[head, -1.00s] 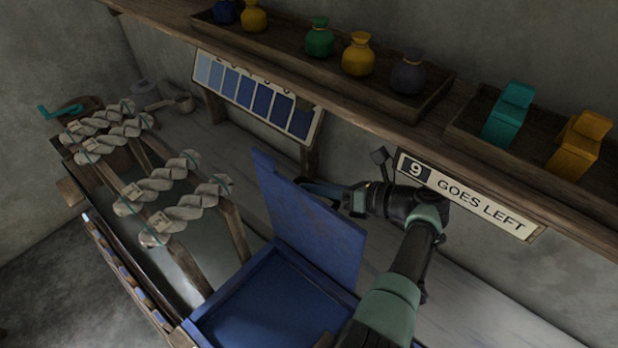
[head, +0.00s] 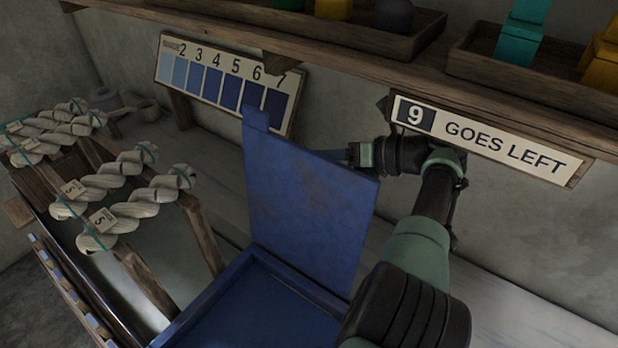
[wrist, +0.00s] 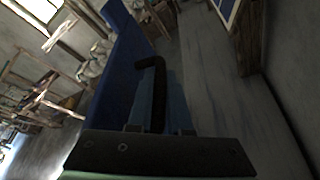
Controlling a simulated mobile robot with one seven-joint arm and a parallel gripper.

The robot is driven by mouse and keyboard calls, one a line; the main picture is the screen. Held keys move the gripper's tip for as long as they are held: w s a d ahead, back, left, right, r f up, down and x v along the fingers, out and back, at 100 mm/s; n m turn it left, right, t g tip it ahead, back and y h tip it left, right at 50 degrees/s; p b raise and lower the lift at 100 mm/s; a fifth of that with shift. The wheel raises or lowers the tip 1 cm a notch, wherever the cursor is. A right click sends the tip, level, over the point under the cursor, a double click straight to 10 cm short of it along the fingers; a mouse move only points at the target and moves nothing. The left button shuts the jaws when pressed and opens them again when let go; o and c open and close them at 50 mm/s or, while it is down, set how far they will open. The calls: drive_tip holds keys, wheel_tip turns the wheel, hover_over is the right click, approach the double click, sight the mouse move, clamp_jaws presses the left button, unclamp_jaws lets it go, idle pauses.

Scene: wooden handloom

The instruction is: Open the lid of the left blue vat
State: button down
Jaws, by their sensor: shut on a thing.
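The blue vat (head: 205,302) stands at the bottom centre of the head view, with its top open and blue dye inside. Its blue lid (head: 305,205) stands raised, close to upright, along the vat's back edge. My gripper is at the lid's far side, and its fingers are mostly hidden behind the lid in the head view. In the wrist view my gripper (wrist: 160,95) is shut on the lid's black bent handle (wrist: 155,70), beside the blue lid panel (wrist: 122,62).
Skeins of pale yarn (head: 125,190) hang on wooden rails at left. A numbered blue shade card (head: 225,85) and a "9 GOES LEFT" sign (head: 485,135) are behind. A wooden shelf (head: 350,55) with trays runs above my arm.

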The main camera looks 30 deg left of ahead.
drive_tip(key=b, duration=0.3)
drive_tip(key=w+f+b, duration=0.1)
drive_tip(key=b, duration=0.3)
drive_tip(key=shift+w+f, duration=0.2)
drive_tip(key=shift+w, duration=0.05)
drive_tip(key=b, duration=0.2)
drive_tip(key=shift+w+d+r+b, duration=0.1)
drive_tip(key=shift+r+b, duration=0.05)
drive_tip(key=shift+b, duration=0.15)
drive_tip(key=shift+r+b, duration=0.2)
drive_tip(key=shift+b, duration=0.15)
drive_tip(key=c, duration=0.8)
unclamp_jaws()
drive_tip(key=shift+c, duration=0.2)
drive_tip(key=shift+r, duration=0.15)
